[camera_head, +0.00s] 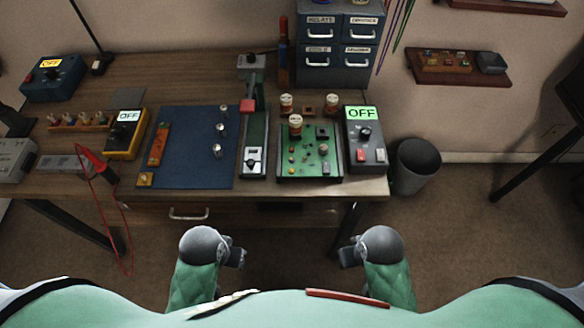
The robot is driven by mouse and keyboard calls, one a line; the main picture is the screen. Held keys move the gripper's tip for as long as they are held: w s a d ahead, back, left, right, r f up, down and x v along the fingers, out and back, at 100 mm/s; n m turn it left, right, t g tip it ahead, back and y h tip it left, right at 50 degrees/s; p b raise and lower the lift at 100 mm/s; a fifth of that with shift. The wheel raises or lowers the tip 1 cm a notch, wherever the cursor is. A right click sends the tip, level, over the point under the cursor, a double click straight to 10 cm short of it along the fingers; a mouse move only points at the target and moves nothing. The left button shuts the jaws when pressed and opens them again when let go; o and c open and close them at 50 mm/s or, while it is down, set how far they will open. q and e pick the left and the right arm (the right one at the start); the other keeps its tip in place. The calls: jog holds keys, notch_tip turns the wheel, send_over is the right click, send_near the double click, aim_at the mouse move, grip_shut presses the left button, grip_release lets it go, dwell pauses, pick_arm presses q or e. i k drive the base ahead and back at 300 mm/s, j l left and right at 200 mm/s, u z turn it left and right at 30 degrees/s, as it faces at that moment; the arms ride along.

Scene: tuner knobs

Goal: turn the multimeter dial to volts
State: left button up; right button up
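The multimeter (140,146) is a yellow-edged black box on the left part of the bench, lying slightly turned. Its pale screen (129,116) reads OFF. Its dark dial (119,131) sits below the screen; its pointer direction is too small to tell. My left gripper (237,257) and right gripper (348,257) are both in front of the bench's front edge, close to my body and well apart from the multimeter. Neither touches anything that I can see. Their fingers are small and dark, so their opening is unclear.
Red leads (94,162) hang over the front edge left of the multimeter. A blue mat (196,170) with knobs lies right of it. A green-screened grey box (365,139) and a blue box (53,79) also read OFF. A green board (310,151) holds jars.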

aim_at(119, 131)
jog(key=i+u, duration=0.1)
jog(key=u, duration=1.15)
